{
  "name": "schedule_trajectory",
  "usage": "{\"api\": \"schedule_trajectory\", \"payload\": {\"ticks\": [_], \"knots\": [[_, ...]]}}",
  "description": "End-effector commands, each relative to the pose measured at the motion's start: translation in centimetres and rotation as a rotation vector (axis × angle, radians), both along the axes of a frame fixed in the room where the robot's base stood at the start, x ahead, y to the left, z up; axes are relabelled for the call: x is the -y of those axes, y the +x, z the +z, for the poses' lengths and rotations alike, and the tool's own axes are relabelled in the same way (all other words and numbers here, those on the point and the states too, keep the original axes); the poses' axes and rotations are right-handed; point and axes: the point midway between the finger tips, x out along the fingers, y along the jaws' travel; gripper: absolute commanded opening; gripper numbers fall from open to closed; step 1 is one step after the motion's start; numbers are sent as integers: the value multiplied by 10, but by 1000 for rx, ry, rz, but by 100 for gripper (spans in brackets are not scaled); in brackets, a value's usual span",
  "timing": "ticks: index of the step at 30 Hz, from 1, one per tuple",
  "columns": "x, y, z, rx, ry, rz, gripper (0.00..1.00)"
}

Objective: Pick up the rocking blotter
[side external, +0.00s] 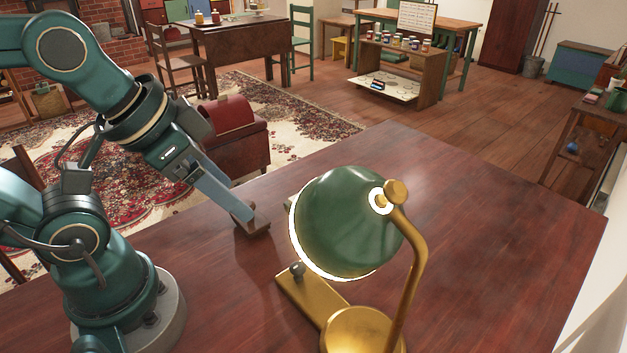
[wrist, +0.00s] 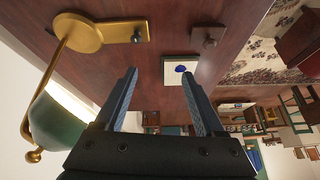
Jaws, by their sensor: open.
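The rocking blotter (side external: 258,229) appears as a small brown block on the dark red wooden table, with a knob on top in the wrist view (wrist: 208,38). My gripper (side external: 236,207) points down and right over the table, its fingertips close to the blotter in the side view. In the wrist view my gripper (wrist: 158,76) has its two fingers spread with nothing between them. The blotter lies beyond and to the right of the fingertips there, not between them. Whether a finger touches it cannot be told.
A brass desk lamp with a green shade (side external: 347,222) stands right of the blotter; its brass base (wrist: 78,33) shows at upper left in the wrist view. A pale square with a blue spot (wrist: 181,69) lies beside the blotter. The table's right side (side external: 500,220) is clear.

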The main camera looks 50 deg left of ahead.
Motion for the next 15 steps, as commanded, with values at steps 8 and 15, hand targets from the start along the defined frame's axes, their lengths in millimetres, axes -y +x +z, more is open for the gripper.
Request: {"api": "schedule_trajectory", "payload": {"ticks": [8,15], "knots": [[-20,37,2,-105,119,-150,71],[-58,72,-25,-276,149,-212,71]]}}
